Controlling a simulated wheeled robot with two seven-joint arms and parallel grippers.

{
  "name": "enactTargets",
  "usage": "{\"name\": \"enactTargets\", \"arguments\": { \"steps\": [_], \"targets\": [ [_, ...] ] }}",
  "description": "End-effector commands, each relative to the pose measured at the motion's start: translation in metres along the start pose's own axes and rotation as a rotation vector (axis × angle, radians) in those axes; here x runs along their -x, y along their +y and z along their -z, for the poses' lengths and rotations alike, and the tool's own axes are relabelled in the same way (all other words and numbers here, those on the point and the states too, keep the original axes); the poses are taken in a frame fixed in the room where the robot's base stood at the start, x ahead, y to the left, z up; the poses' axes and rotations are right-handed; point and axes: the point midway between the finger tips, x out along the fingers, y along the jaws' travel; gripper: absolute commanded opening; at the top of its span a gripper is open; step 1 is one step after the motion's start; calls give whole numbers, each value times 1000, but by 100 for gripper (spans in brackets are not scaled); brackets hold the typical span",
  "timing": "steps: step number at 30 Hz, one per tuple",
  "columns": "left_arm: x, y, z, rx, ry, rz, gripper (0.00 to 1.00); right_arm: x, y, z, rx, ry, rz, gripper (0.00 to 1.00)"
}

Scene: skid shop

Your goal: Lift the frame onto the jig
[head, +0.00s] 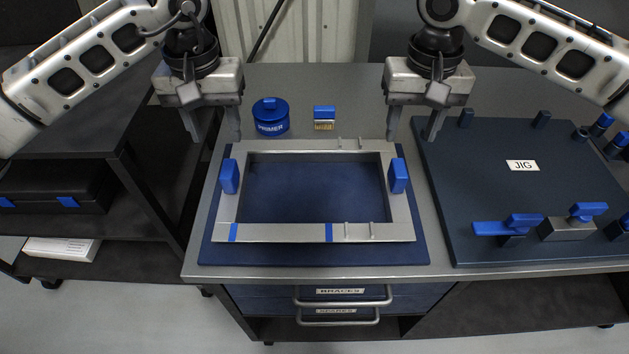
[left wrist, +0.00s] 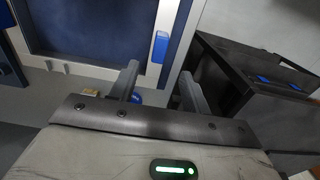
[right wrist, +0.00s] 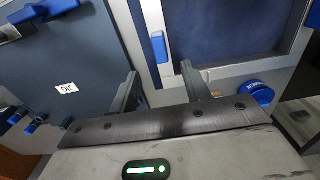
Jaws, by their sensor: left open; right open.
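The frame (head: 282,233) is a light metal rectangle with a blue handle on each short side, lying flat on a dark blue mat (head: 300,256) on the bench. Its left handle (head: 229,176) and right handle (head: 398,176) stand upright. The jig (head: 500,190) is a dark blue plate to the right, labelled JIG, with blue clamps and posts. My left gripper (head: 211,138) is open and empty, above and behind the left handle. My right gripper (head: 410,138) is open and empty, above and behind the right handle. In the right wrist view the right handle (right wrist: 159,47) stands beyond the fingers.
A blue primer can (head: 271,118) and a small blue-topped brush or block (head: 324,118) stand behind the frame. Clamps with blue levers (head: 523,222) rise along the jig's front edge. A dark shelf unit (head: 95,140) stands left of the bench. A narrow strip of bench separates mat and jig.

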Motion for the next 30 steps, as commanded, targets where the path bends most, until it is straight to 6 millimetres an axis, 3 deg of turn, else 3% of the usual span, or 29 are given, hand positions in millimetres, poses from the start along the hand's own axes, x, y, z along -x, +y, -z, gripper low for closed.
{"name": "enactTargets", "arguments": {
  "steps": [9,15,21,30],
  "targets": [
    [-65,0,-1,0,-5,-1,47,-65,1,0,0,-3,-2,47],
    [-94,1,0,0,-3,-1,47,-94,0,0,1,-1,-2,47],
    [-106,0,0,-1,-1,0,47,-106,0,0,1,-1,-1,47],
    [-108,0,0,-1,0,-1,47,-108,0,0,1,0,-1,47]
  ]
}}
